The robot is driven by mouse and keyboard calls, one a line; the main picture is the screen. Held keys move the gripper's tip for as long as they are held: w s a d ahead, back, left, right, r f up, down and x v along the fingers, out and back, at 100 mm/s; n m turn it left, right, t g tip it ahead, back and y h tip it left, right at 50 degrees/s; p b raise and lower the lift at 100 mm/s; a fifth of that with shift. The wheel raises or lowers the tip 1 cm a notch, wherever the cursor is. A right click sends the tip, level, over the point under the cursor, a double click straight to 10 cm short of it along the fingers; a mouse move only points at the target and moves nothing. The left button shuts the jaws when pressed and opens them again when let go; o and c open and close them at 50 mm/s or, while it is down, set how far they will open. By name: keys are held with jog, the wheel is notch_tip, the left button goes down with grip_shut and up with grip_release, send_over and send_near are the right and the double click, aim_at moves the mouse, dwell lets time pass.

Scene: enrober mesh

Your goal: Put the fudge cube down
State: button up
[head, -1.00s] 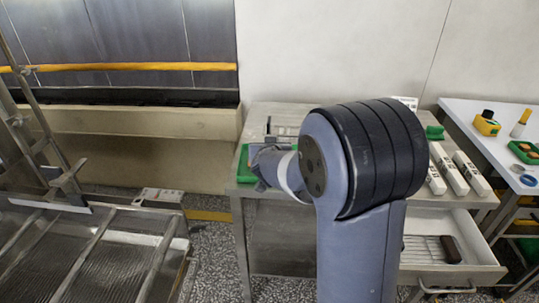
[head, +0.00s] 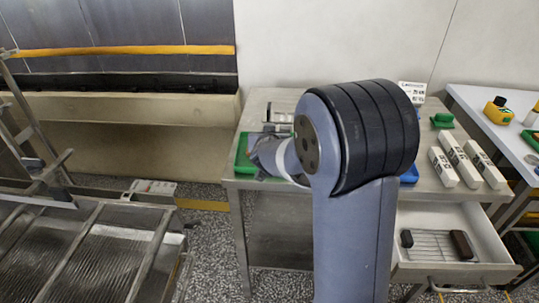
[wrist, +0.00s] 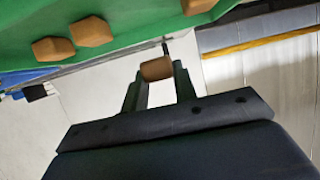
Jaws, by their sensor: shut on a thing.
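A brown fudge cube (wrist: 156,69) is between the fingertips of my gripper (wrist: 158,76) in the wrist view. The gripper is shut on it. A green tray (wrist: 135,22) lies across the top of that view, with several similar brown cubes, such as one at its left (wrist: 52,48). The held cube shows just beyond the tray's edge in the picture; I cannot tell its height. In the head view, part of the green tray (head: 243,158) shows at the left end of the steel table, beside my wrist. My arm hides the fingers and the held cube there.
The steel table (head: 440,192) carries white labelled boxes (head: 458,160) and a green object (head: 442,121) at right. Its open drawer (head: 490,262) holds a wire rack and dark brown pieces. A metal mesh conveyor (head: 90,255) stands at left. A white table (head: 480,100) is at far right.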

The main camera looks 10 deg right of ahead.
jog(key=shift+f+b, duration=0.8)
jog(key=shift+f, duration=1.8)
jog(key=shift+f, duration=0.1)
jog(key=shift+f, duration=0.15)
jog(key=o, duration=0.8)
jog(key=shift+b, duration=0.3)
